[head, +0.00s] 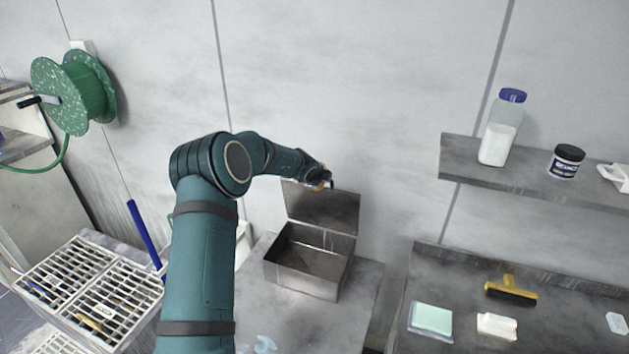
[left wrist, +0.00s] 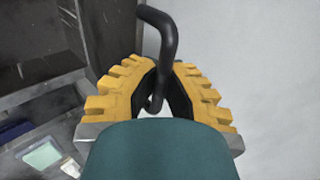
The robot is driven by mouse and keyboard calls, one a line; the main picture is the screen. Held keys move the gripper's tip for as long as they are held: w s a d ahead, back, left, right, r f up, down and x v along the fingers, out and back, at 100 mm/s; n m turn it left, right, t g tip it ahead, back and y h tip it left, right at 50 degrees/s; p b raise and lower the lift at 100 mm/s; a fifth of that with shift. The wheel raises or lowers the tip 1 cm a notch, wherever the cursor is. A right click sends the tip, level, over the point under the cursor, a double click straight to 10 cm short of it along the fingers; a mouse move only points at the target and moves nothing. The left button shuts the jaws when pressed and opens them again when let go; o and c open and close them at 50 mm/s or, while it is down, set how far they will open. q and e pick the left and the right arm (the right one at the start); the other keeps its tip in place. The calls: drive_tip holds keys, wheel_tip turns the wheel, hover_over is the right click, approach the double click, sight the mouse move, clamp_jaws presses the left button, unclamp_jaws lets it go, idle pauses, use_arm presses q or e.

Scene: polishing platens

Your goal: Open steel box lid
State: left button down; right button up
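The steel box (head: 300,282) stands on a grey table in the middle of the head view, its inside open and looking empty. Its lid (head: 325,208) is raised, standing nearly upright at the back of the box. My left gripper (head: 325,180) is at the top edge of the lid, small and partly hidden in the head view. In the left wrist view, its yellow-padded fingers (left wrist: 162,75) close around a black bent handle (left wrist: 168,40). Part of the handle is hidden between the fingers. My right gripper is in neither view.
A shelf (head: 540,178) with a bottle (head: 500,135) and a black jar (head: 566,161) is at right. Below it, a bench (head: 455,290) holds a yellow-handled brush (head: 510,290) and pads. White racks (head: 95,285) and a green reel (head: 75,88) are at left. The wall is close behind the box.

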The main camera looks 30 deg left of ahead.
use_arm(q)
drive_tip(key=shift+w+a+r, duration=0.1)
drive_tip(key=shift+w+r, duration=0.05)
drive_tip(key=shift+r, duration=0.25)
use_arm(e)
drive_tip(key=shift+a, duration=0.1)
use_arm(q)
drive_tip(key=c, duration=1)
unclamp_jaws()
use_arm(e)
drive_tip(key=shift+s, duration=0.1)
use_arm(q)
drive_tip(key=shift+s, duration=0.2)
drive_tip(key=shift+w+f, duration=0.1)
drive_tip(key=shift+f, duration=0.1)
drive_tip(key=v, duration=1.2)
